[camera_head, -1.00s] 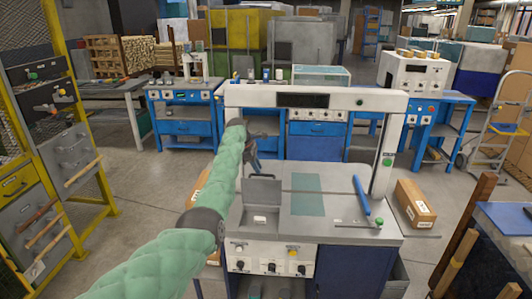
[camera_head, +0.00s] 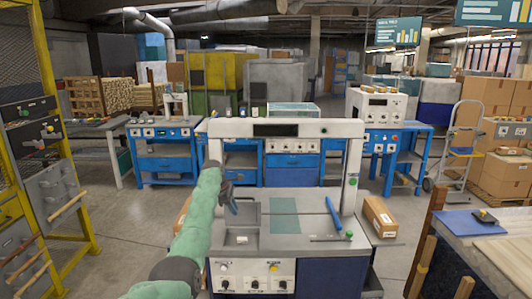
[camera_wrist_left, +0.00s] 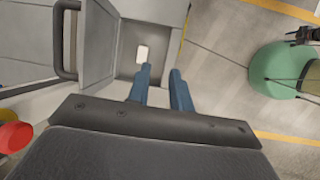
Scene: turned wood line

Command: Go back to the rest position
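My left arm, in a green sleeve, reaches forward in the head view. Its gripper (camera_head: 231,200) is at the left side of the grey machine (camera_head: 310,234), close to a raised grey lid (camera_head: 244,211). In the left wrist view the two blue fingers (camera_wrist_left: 160,88) stand apart with nothing between them. Beyond their tips is a grey recess with a white label (camera_wrist_left: 142,54). My right arm is not in the head view. A dark, gripper-like part (camera_wrist_left: 303,36) at the right edge of the left wrist view may be my right gripper; its fingers are unclear.
The machine's white frame (camera_head: 286,130) rises around the left arm's work area. A blue bar (camera_head: 333,214) and a teal panel (camera_head: 285,216) are on its top. A cardboard box (camera_head: 379,216) stands at right. A yellow rack (camera_head: 60,130) is at left; open floor lies between.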

